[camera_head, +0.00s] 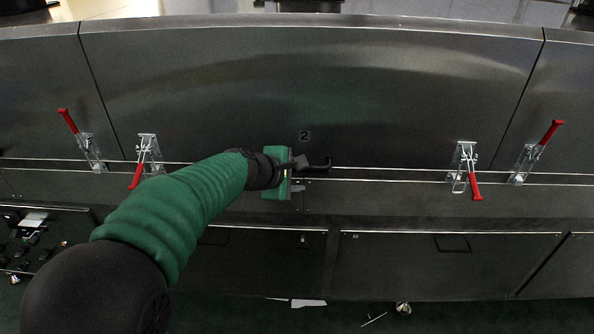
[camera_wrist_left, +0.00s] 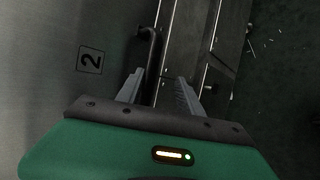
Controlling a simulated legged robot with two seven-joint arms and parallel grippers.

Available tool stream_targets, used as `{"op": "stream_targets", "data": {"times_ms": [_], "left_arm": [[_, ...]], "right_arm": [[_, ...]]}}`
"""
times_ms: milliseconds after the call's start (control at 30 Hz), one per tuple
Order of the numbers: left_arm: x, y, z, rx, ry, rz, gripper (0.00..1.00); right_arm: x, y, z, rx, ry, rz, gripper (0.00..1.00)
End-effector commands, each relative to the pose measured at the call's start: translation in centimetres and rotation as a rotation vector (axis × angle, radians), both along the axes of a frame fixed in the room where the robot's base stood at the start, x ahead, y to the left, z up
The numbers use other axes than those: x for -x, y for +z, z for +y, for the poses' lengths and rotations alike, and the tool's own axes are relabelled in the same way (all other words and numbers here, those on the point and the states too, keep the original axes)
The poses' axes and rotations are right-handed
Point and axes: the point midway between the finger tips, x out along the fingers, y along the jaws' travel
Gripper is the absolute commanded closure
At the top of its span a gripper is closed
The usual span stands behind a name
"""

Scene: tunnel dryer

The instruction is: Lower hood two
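Hood two (camera_head: 300,85) is the wide dark metal panel with a "2" label (camera_head: 304,136); its lower edge lies along the seam above the dryer body, and I cannot tell whether a small gap is left. Its black handle (camera_head: 322,166) sticks out below the label. My left gripper (camera_head: 301,163) is at the handle. In the left wrist view, the left gripper's fingers (camera_wrist_left: 158,80) are apart, with the black handle (camera_wrist_left: 152,45) running between them and space at the sides. The label also shows there (camera_wrist_left: 90,60). My right gripper is not in view.
Red-handled latches sit by the seam: two on hood two's sides (camera_head: 148,152) (camera_head: 466,168) with handles pointing down, and two on neighbouring panels (camera_head: 90,150) (camera_head: 526,162) with handles pointing up. Lower doors (camera_head: 440,265) are below. A control panel (camera_head: 35,235) is at left.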

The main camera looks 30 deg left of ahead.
Motion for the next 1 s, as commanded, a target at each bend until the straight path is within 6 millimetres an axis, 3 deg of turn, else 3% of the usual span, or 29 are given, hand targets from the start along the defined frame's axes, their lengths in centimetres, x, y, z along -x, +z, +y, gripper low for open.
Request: {"op": "stream_targets", "data": {"times_ms": [667, 833, 1000], "left_arm": [[0.2, 0.3, 0.0, 0.0, 0.001, -0.002, 0.64], [2.3, 2.4, 0.0, 0.0, 0.004, -0.005, 0.64], [6.3, 5.7, -0.2, 0.0, 0.005, -0.007, 0.64]], "right_arm": [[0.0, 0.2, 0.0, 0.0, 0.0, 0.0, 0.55], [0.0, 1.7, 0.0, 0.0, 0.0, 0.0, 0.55], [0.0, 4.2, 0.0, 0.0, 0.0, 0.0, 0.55]]}}
